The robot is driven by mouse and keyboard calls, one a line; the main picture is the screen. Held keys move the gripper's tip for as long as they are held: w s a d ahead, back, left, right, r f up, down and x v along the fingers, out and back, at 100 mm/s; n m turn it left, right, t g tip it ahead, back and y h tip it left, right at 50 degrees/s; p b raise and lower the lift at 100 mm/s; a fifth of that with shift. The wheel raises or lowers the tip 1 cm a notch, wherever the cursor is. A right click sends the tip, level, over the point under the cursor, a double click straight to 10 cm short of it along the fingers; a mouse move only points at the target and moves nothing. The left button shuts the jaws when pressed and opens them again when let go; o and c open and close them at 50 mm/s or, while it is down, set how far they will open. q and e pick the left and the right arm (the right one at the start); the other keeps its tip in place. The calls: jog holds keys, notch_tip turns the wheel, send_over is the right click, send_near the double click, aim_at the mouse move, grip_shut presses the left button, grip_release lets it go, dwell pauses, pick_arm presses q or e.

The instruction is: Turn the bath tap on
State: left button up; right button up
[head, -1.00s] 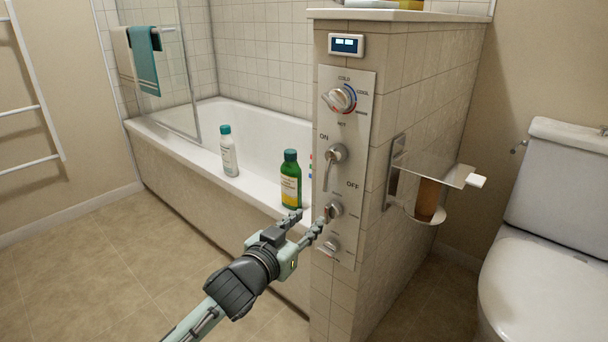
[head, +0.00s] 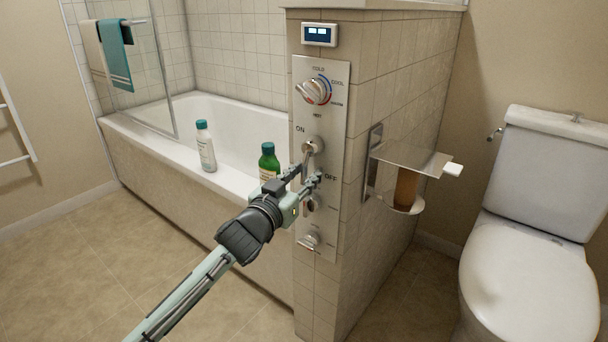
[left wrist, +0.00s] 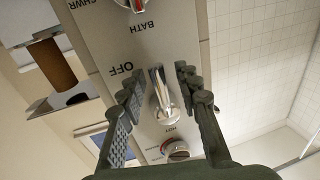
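The metal control panel (head: 333,125) is on the tiled wall end beside the bath. The tap lever (head: 312,147) is between the ON and OFF marks and hangs down, its tip beside OFF; it also shows in the left wrist view (left wrist: 161,98). My left gripper (head: 304,175) is in front of the panel at the lever. In the left wrist view my left gripper (left wrist: 158,88) has its fingers spread, one on each side of the lever, with gaps visible. In the head view the fingers partly hide the lever's lower end. My right gripper is not in view.
The temperature dial (head: 313,92) is above the lever; the bath/shower knob (head: 311,203) and another knob (head: 310,241) are below. A green bottle (head: 268,160) and white bottle (head: 206,147) stand on the bath rim. A paper holder (head: 410,160) juts out right of the panel.

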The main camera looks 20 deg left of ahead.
pick_arm(q)
grip_shut()
